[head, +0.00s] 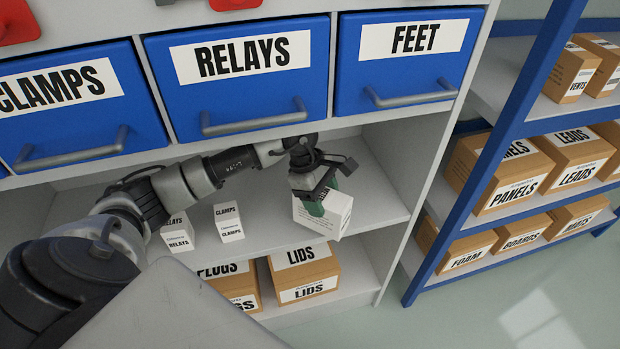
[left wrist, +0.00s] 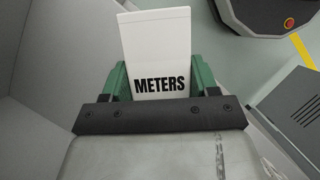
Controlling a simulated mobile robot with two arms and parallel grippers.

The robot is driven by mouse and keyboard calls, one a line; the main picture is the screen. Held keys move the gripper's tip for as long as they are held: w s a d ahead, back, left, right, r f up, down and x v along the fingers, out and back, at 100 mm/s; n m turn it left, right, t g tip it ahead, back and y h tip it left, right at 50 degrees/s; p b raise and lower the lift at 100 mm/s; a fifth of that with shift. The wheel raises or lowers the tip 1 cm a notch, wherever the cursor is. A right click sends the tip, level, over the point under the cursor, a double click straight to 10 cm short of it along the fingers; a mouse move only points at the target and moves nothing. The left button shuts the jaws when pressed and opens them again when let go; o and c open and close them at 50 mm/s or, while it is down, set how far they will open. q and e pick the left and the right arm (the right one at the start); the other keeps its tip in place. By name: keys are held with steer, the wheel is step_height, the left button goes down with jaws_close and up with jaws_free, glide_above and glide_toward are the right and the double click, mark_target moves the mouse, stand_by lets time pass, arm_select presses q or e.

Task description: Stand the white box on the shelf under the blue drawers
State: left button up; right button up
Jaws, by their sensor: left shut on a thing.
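The white box (head: 335,215) is in my left gripper (head: 318,200), over the right part of the shelf (head: 375,185) under the blue drawers. The box looks tilted in the head view. In the left wrist view the white box (left wrist: 157,50) reads METERS, and the green fingers of my left gripper (left wrist: 157,80) are shut on its two sides. I cannot tell whether its underside touches the shelf. The blue drawers (head: 245,95) above read CLAMPS, RELAYS and FEET and are shut. My right gripper is not in view.
Small white boxes marked RELAYS (head: 178,233) and CLAMPS (head: 228,222) stand on the same shelf to the left. A lower shelf holds brown boxes, one marked LIDS (head: 302,275). The shelf's right side panel (head: 425,150) is close by. A blue rack (head: 490,150) stands further right.

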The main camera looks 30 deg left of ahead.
arm_select(q)
steer(key=w+a+f, duration=0.1)
steer(key=a, duration=0.1)
steer(key=w+a+f, duration=0.1)
steer(key=w+a, duration=0.1)
steer(key=w+a+f, duration=0.1)
steer(key=w, duration=0.1)
steer(key=shift+a+f, duration=0.1)
steer(key=shift+a, duration=0.3)
steer(key=shift+f, duration=0.1)
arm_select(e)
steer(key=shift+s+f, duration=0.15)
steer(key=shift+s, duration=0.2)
arm_select(q)
steer(key=o, duration=0.7)
steer(key=shift+f, duration=0.1)
steer(key=o, duration=0.4)
steer(key=shift+o, duration=0.2)
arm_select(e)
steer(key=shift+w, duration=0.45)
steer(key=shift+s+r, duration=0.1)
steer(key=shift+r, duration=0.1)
